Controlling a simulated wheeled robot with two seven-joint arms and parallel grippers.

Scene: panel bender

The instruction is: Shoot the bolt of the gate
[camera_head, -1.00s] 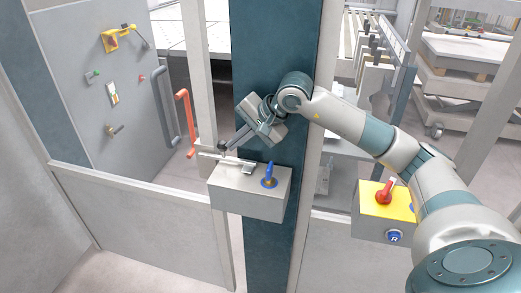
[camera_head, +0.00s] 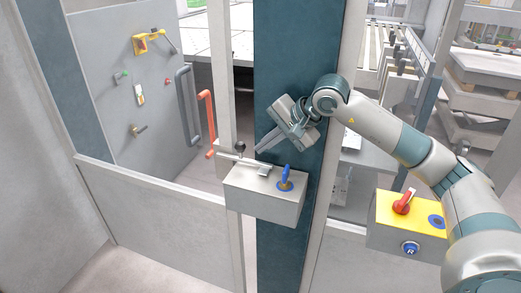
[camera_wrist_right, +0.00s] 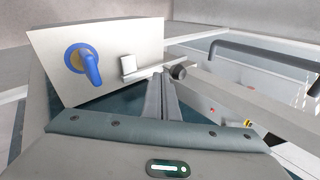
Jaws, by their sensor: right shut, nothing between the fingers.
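The bolt (camera_head: 233,159) is a slim silver bar with a black knob (camera_head: 241,147), lying across the top of a grey lock box (camera_head: 262,200) on the dark teal post. Its left end reaches past the box toward the pale gate frame (camera_head: 219,110). How far it engages is unclear. My right gripper (camera_head: 259,150) is shut and empty, fingertips just right of the knob. In the right wrist view, the shut fingers (camera_wrist_right: 161,80) are close beside the black knob (camera_wrist_right: 179,72); I cannot tell whether they touch. My left gripper is not in view.
A blue key handle (camera_head: 285,177) stands on the lock box. A yellow-topped switch box (camera_head: 383,210) with a red knob is at the right, below my right arm. An orange handle (camera_head: 207,125) and a grey handle (camera_head: 186,105) are left of the post.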

